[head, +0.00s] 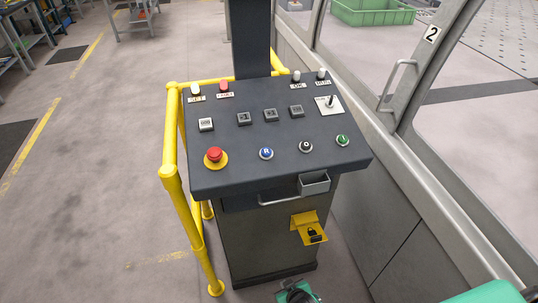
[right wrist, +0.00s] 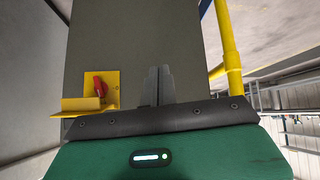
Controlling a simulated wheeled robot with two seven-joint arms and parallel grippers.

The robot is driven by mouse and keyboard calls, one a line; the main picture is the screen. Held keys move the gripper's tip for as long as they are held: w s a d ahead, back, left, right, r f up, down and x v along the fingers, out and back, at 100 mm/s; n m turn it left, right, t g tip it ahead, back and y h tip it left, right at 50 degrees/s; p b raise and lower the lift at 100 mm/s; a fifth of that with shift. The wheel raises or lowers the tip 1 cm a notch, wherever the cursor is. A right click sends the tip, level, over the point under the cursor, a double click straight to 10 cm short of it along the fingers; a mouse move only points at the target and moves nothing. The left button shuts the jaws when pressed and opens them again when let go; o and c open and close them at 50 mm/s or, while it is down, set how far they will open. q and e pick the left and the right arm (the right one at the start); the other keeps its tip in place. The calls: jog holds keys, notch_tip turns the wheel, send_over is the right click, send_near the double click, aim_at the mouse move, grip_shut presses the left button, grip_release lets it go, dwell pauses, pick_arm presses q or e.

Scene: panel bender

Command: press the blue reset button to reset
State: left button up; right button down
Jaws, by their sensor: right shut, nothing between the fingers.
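The blue reset button (head: 266,153), marked R, sits on the sloped dark panel of the console (head: 240,180). It lies between the red emergency stop (head: 214,156) and the black O button (head: 305,146). Nothing covers it in the head view. My right gripper (head: 292,286) shows at the bottom edge of the head view, low in front of the pedestal and well below the panel. In the right wrist view its fingers (right wrist: 157,84) are shut and empty, with the grey pedestal (right wrist: 132,35) beyond them. My left gripper is in neither view.
A yellow rail (head: 171,140) guards the console's left side. The green I button (head: 342,140) is at right. A framed wall (head: 400,190) stands close on the right.

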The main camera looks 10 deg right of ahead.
jog(key=w+a+r+t, duration=0.15)
jog(key=w+r, duration=0.25)
jog(key=r, duration=0.4)
jog(key=w+r+m+t, duration=0.15)
jog(key=w+r, duration=0.25)
jog(key=r, duration=0.5)
jog(key=w+a+r+n+t, duration=0.15)
jog(key=w+r, duration=0.25)
jog(key=r, duration=0.4)
notch_tip(320, 180, up, 22)
jog(key=d+m+t+h, duration=0.1)
jog(key=d+m+t, duration=0.1)
jog(key=t, duration=0.3)
jog(key=shift+s+d+m+b, duration=0.25)
jog(key=shift+s+m+b, duration=0.15)
jog(key=shift+b, duration=0.05)
jog(key=shift+w+r, duration=0.15)
jog(key=p, duration=0.4)
send_over(269, 164)
jog(key=s, duration=0.1)
jog(key=f, duration=0.1)
jog(key=w+f, duration=0.1)
jog(key=f, duration=0.1)
jog(key=shift+f+p, duration=0.15)
jog(key=shift+p, duration=0.15)
jog(key=shift+f, duration=0.5)
